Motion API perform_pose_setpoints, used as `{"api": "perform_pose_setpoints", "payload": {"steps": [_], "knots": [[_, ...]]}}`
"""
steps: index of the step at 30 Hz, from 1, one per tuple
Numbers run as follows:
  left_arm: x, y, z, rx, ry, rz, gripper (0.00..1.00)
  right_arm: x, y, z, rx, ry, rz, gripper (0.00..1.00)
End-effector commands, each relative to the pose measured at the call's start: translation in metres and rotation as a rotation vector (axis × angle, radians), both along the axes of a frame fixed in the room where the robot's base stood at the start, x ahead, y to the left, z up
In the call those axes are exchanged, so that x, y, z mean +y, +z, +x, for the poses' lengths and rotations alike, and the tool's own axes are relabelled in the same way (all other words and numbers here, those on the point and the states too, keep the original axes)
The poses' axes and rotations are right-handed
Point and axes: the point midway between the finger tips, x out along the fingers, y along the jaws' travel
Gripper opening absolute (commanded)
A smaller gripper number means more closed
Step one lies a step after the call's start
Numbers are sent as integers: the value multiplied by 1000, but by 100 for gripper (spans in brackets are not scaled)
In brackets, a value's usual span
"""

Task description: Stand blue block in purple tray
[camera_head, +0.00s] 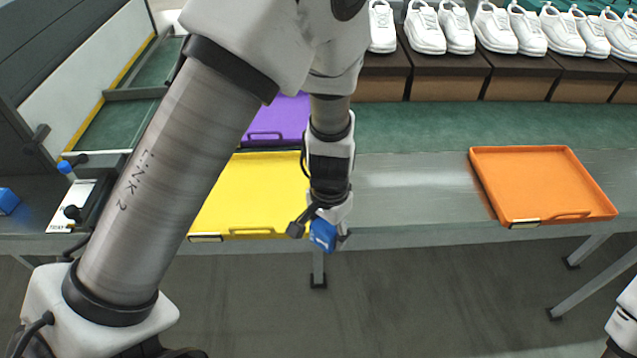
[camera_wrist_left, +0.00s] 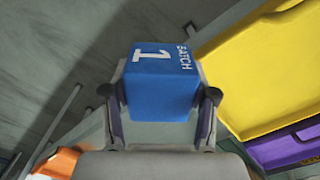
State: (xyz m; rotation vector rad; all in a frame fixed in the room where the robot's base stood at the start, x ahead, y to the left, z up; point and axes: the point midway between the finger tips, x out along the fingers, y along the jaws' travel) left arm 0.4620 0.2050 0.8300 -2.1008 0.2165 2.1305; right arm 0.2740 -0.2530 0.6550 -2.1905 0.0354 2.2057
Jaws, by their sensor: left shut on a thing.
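My left gripper (camera_head: 322,228) is shut on the blue block (camera_head: 322,236), just in front of the table's front edge. In the left wrist view the blue block (camera_wrist_left: 160,85) sits between both fingers of the gripper (camera_wrist_left: 160,112), with "BATCH 1" on its face. The purple tray (camera_head: 277,121) lies behind the yellow tray and is partly hidden by my left arm. A corner of the purple tray (camera_wrist_left: 285,148) also shows in the left wrist view. My right gripper is not in view; only a bit of my right arm shows at the lower right.
The yellow tray (camera_head: 250,190) lies on the table's front, left of the gripper. An orange tray (camera_head: 545,183) lies to the right. White shoes (camera_head: 425,28) stand on brown boxes at the back. Bare metal table (camera_head: 405,190) lies between the yellow and orange trays.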

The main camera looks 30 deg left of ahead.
Motion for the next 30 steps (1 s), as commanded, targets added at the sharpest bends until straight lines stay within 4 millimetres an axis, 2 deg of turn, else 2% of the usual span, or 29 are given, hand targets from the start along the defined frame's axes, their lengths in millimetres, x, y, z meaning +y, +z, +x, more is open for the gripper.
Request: {"api": "perform_pose_setpoints", "payload": {"steps": [8,13,17,24,30], "knots": [[0,2,2,-5,0,0,12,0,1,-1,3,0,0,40],[13,3,12,-3,0,-4,12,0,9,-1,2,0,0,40],[35,-1,28,-6,2,-6,12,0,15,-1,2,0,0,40],[92,-8,68,-8,7,-2,12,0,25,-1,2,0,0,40],[117,-12,86,-6,2,0,12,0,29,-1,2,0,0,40]]}}
